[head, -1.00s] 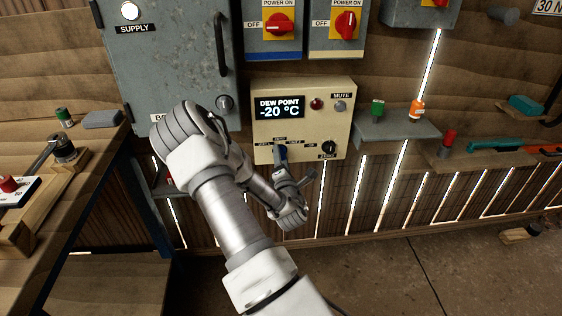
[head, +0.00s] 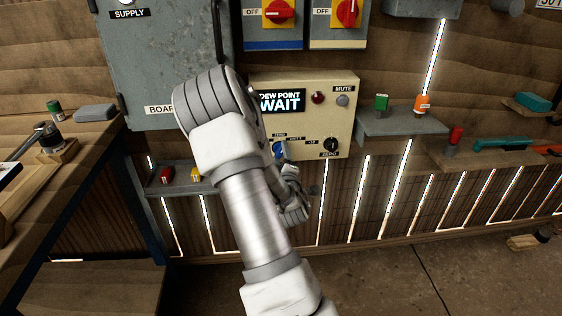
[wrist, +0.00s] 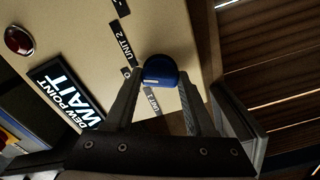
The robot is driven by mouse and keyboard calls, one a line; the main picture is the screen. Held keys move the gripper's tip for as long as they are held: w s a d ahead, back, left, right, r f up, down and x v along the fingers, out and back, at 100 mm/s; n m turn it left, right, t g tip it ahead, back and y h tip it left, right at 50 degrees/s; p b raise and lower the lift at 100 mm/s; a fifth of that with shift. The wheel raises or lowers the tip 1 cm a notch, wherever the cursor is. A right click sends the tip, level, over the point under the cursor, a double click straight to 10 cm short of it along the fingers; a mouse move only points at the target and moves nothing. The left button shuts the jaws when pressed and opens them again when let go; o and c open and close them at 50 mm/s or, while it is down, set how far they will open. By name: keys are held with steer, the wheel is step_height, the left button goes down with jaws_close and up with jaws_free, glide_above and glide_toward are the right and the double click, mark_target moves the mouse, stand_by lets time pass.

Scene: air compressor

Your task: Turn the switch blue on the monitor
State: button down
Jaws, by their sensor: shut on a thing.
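The monitor (head: 322,116) is a cream box on the wall; its display (head: 281,102) reads "DEW POINT WAIT". The blue switch (head: 278,150) is a round knob low on its face, partly hidden by my gripper in the head view. In the wrist view the blue switch (wrist: 161,69) sits between my two fingertips, beside labels "UNIT 2" (wrist: 127,42) and "UNIT 1" (wrist: 152,104). My gripper (wrist: 161,80) is shut on it. The knob's exact pointing direction is hard to tell.
The monitor also bears a red lamp (head: 318,98), a grey mute button (head: 342,100) and a black knob (head: 331,145). Two red rotary switches (head: 348,12) are above. A shelf (head: 400,124) with green and orange items is at right; a grey cabinet (head: 165,60) is at left.

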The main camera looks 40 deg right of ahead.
steer(key=m+b, duration=0.2)
steer(key=m, duration=0.2)
steer(key=shift+m, duration=0.4)
stand_by(0.4)
steer(key=shift+c, duration=1.2)
jaws_free()
steer(key=shift+s+a, duration=0.1)
